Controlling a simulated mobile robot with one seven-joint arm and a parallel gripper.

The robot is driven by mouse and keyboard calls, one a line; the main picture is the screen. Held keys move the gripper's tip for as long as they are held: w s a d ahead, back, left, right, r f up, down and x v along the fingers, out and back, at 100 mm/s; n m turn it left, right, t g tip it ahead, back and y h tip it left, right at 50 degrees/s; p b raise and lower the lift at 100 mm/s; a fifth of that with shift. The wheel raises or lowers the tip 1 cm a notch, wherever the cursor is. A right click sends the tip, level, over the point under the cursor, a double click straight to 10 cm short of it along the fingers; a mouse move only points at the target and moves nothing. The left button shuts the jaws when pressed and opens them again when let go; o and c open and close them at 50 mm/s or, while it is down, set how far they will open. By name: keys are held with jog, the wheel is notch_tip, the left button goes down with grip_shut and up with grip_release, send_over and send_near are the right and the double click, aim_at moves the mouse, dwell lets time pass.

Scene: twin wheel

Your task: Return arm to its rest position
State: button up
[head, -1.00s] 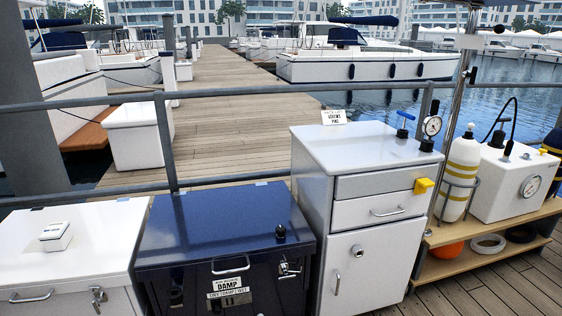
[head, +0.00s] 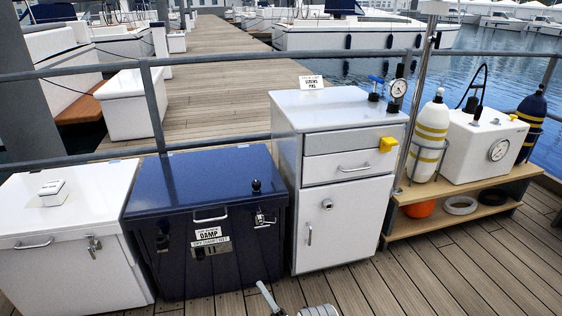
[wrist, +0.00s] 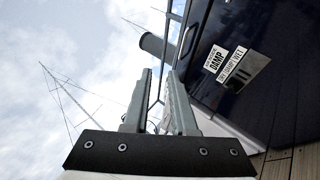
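My gripper (wrist: 160,78) shows in the wrist view with its two grey fingers pointing up the picture. A narrow gap with sky and railing behind it separates the fingers, and nothing is between them. The dark blue locker (wrist: 285,75) with its "DAMP" label (wrist: 217,60) is beyond the fingers at the right of the wrist view. In the head view, grey parts of my arm (head: 318,310) show at the bottom edge, in front of the blue locker (head: 205,185). The rest of my arm is out of view.
A white locker (head: 60,230) stands left of the blue one. A wooden shelf (head: 440,222) holds bottles and a gauge box (head: 480,145). A railing (head: 225,73) runs behind; the deck (head: 450,275) in front is clear.

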jog(key=w+r+m+h, duration=0.5)
jog(key=w+r+h, duration=0.1)
jog(key=w+r, duration=1.15)
jog(key=w+d+r+m+g+h, duration=0.1)
jog(key=w+d+r+m+h, duration=0.2)
jog(key=r, duration=0.6)
jog(key=w+d+r+m+g+h, duration=0.1)
jog(key=d+r+m+h, duration=0.3)
jog(key=r, duration=0.5)
jog(key=s+d+r+m+g+h, duration=0.1)
jog(key=s+d+r+m+g, duration=0.1)
jog(key=s+d+r+m, duration=0.45)
jog(key=s+d+r+m+g+h, duration=0.25)
jog(key=s+r, duration=0.45)
jog(key=s, duration=0.4)
jog(key=s+d+f+m+g+p, duration=0.1)
jog(key=s+d+m+g, duration=0.2)
jog(key=s, duration=1.5)
jog(key=s+d+m+g, duration=0.1)
jog(key=s+m+g, duration=0.3)
jog(key=s, duration=1.3)
notch_tip(320, 180, up, 25)
jog(key=m+p, duration=0.1)
jog(key=p, duration=2.4)
jog(key=shift+w+t, duration=0.2)
jog(key=shift+t, duration=0.25)
